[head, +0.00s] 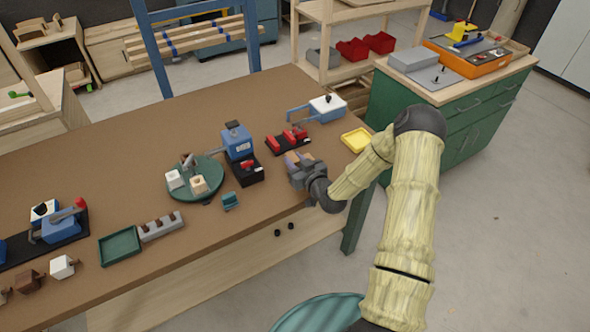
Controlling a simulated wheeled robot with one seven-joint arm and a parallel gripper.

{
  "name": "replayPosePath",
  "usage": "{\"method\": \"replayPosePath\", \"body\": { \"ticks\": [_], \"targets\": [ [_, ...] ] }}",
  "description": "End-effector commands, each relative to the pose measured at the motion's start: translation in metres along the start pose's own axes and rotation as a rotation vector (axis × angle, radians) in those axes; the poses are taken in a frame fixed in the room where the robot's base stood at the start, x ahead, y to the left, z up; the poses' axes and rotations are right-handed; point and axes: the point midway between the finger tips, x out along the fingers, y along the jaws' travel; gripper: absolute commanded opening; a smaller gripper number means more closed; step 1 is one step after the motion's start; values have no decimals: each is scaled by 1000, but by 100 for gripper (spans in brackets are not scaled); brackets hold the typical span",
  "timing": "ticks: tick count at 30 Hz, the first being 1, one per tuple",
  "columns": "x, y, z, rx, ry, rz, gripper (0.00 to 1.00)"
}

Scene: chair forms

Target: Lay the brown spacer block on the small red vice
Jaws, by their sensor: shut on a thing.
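My gripper (293,163) is at the right part of the brown workbench, near its front edge. It is shut on a small tan-brown piece, which looks like the brown spacer block (291,157); the gripper hides much of it. The small red vice (288,138) stands on the bench just behind the gripper, on a dark base. The held piece is in front of the vice and looks apart from it. The gripper's height above the bench is hard to tell.
A blue machine on a black base (240,148) stands left of the gripper. A green round plate (206,165) holds small blocks. A yellow tray (356,140) lies to the right, a blue-white vice (325,108) behind. A small teal item (230,201) lies front left.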

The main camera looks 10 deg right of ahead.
Motion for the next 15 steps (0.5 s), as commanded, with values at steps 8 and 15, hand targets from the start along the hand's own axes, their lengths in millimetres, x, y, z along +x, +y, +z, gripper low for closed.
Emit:
{"method": "replayPosePath", "body": {
  "ticks": [8,15],
  "targets": [
    [5,0,34,2,-2,1,5],
    [5,1,40,0,0,2,5]
  ]
}}
